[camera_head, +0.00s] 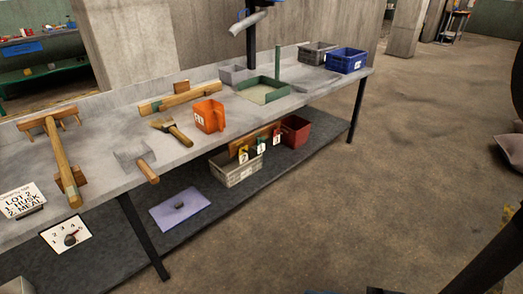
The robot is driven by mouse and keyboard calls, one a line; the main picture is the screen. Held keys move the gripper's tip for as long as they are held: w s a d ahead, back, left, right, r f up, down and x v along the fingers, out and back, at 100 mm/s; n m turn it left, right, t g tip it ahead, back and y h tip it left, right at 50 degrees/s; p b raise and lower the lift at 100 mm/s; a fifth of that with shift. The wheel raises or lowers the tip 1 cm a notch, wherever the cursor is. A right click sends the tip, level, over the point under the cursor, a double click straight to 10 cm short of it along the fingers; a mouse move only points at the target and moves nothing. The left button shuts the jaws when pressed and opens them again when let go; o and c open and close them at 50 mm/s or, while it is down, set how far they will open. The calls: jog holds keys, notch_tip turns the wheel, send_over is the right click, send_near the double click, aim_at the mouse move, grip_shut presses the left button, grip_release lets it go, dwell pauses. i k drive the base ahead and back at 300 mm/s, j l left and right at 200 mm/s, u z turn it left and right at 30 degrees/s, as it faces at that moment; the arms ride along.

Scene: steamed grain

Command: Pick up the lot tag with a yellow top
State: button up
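Several small white tags hang in a row from a wooden rail (234,148) at the front edge of the workbench. The leftmost tag (243,154) has a yellowish top. The middle tag (261,146) has a top that looks green or yellow-green, and the right tag (277,138) has a red top. They are small, so the writing on them is unreadable. My gripper cannot be made out in this view.
The workbench (100,180) carries an orange scoop (209,116), a brush (172,129), a wooden rake (58,150) and a green-framed sieve (264,91). Open floor (360,200) lies in front.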

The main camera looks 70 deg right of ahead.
aim_at(243, 156)
jog(key=z, duration=1.25)
jog(key=i+l+u, duration=0.15)
jog(key=l, duration=0.2)
jog(key=i+l+u, duration=0.15)
jog(key=l, duration=0.2)
jog(key=i+l+u, duration=0.1)
jog(key=l, duration=0.25)
